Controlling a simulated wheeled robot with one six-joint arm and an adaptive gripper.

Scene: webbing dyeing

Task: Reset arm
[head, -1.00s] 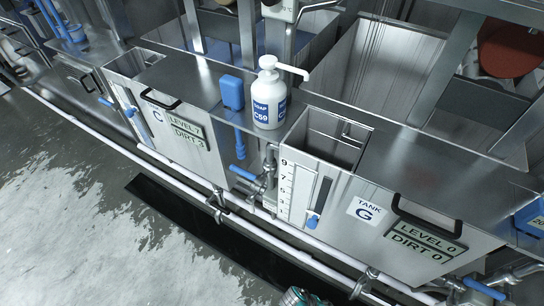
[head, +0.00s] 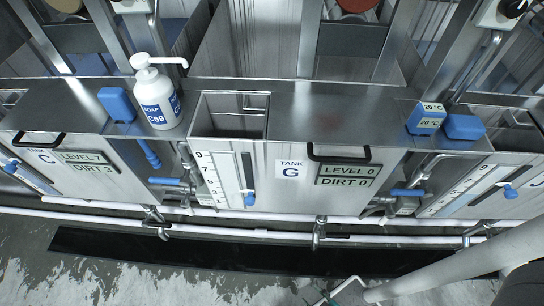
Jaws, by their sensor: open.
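A pale grey tube (head: 465,262), which looks like a link of my arm, slants across the lower right corner of the head view. A dark part (head: 525,286) sits beside its right end. My gripper's fingers do not show. A small piece at the bottom edge is cut off and too unclear to name. Tank G (head: 270,180) stands in the middle, its label reading level 0, dirt 0. Tank C (head: 95,185) stands at the left, reading level 7, dirt 3.
A white soap bottle (head: 157,98) marked C59 stands on the steel top beside a blue block (head: 117,104). Another blue block (head: 463,127) and a blue 20 °C thermometer box (head: 426,118) sit at right. White pipes (head: 260,234) run along the front above wet floor (head: 130,285).

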